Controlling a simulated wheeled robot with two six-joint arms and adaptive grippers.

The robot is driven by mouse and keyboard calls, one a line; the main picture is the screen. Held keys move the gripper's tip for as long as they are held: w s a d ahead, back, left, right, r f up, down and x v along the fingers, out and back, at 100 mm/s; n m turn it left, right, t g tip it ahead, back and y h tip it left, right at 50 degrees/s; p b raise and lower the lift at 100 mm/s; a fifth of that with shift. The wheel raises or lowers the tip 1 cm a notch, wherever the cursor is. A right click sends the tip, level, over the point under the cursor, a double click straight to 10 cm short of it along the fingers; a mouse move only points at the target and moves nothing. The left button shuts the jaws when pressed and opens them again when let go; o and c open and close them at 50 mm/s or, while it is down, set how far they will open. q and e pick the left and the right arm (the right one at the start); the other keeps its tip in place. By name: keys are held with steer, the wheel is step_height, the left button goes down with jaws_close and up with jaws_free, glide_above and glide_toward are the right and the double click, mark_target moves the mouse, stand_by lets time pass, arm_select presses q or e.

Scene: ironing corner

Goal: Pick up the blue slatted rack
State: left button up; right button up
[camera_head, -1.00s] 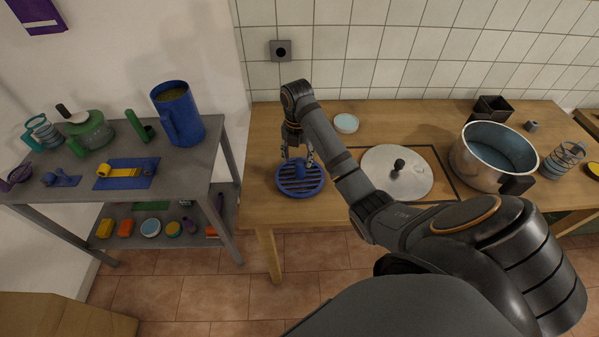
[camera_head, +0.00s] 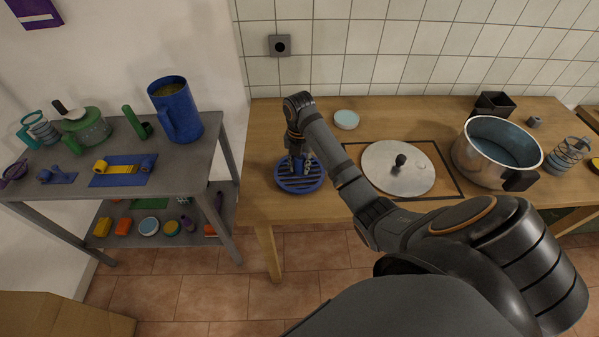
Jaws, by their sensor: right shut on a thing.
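The blue slatted rack (camera_head: 299,184) is round and lies on the left end of the wooden table (camera_head: 262,213). My right gripper (camera_head: 299,170) points down over the rack's middle and is shut on it. The fingers cover part of the slats, so the exact grip is hard to see. I cannot tell whether the rack is clear of the tabletop. My left gripper is not in view.
A silver lid (camera_head: 398,172) with a black knob lies right of my right forearm. A large pot (camera_head: 493,150) stands further right. A pale blue dish (camera_head: 346,119) is behind the arm. A grey shelf (camera_head: 205,155) with a blue jug (camera_head: 176,108) stands left across a gap.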

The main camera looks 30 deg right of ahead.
jaws_close()
steer(key=shift+r, duration=0.35)
step_height(320, 180, up, 2)
steer(key=shift+r, duration=0.25)
steer(key=s+d+r+p, duration=0.4)
steer(key=s+d+r, duration=0.5)
steer(key=s, duration=0.1)
steer(key=shift+s+d+r, duration=0.15)
steer(key=shift+d+r, duration=0.1)
steer(key=shift+r, duration=0.15)
